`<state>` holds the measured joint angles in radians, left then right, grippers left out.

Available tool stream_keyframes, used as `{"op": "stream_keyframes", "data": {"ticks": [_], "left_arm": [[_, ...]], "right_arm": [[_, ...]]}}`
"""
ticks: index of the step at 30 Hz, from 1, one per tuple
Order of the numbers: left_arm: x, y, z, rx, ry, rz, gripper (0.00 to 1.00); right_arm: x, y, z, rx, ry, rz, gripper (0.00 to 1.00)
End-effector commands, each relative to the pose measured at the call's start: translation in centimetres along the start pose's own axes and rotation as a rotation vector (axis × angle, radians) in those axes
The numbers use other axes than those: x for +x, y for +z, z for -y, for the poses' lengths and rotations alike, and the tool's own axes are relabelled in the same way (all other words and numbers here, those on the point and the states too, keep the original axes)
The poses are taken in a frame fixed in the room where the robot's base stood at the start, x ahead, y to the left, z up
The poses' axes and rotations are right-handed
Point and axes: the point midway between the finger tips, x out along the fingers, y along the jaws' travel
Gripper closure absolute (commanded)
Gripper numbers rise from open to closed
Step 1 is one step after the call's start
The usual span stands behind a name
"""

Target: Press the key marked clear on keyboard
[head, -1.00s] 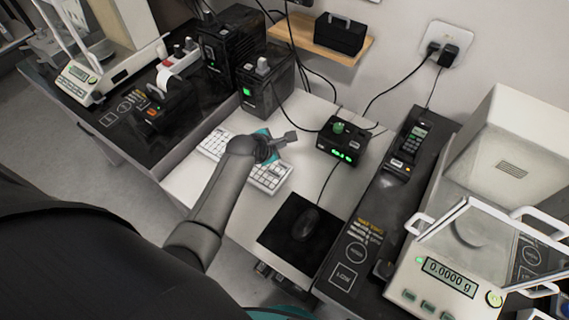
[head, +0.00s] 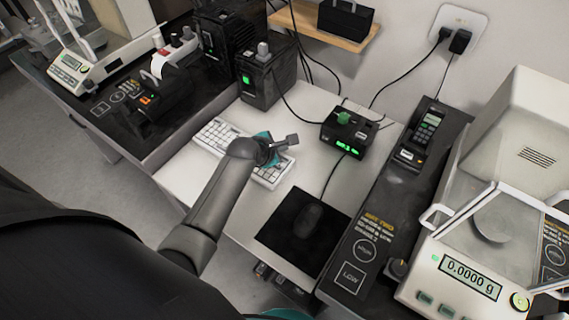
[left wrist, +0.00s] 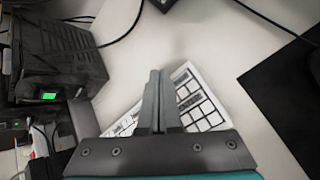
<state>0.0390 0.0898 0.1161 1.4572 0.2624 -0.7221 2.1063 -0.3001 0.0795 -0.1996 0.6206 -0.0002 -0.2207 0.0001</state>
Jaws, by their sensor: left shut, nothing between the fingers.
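The white keyboard (head: 217,134) lies on the light middle table, crossed by my left arm, which hides its middle part. Its right end (head: 272,179) shows beyond the arm. In the left wrist view the keyboard (left wrist: 207,112) lies under and to the right of the fingers, with a dark-marked key among pale ones. I cannot read the word clear on any key. My left gripper (head: 289,141) is shut and empty, over the keyboard's far side. Its closed fingers also show in the left wrist view (left wrist: 157,76). I cannot tell whether they touch the keyboard. My right gripper is not in view.
A small black box with a green knob (head: 345,131) stands just right of the gripper. A black mouse (head: 308,221) lies on a dark mat (head: 277,238). A black box with a green light (head: 266,82) stands behind. A balance (head: 468,281) is at the right.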

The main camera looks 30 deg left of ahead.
Motion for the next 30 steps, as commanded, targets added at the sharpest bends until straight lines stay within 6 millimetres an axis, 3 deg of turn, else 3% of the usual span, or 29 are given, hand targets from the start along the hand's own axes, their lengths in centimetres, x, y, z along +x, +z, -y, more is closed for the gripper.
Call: {"op": "stream_keyframes", "data": {"ticks": [6, 30], "left_arm": [[1.8, -1.2, 1.3, -0.001, -0.001, 0.001, 1.0], [1.8, -1.3, 1.3, 0.0, 0.0, 0.001, 1.0]], "right_arm": [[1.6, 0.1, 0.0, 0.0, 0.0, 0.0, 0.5], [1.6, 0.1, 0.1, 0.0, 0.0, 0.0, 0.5]]}}
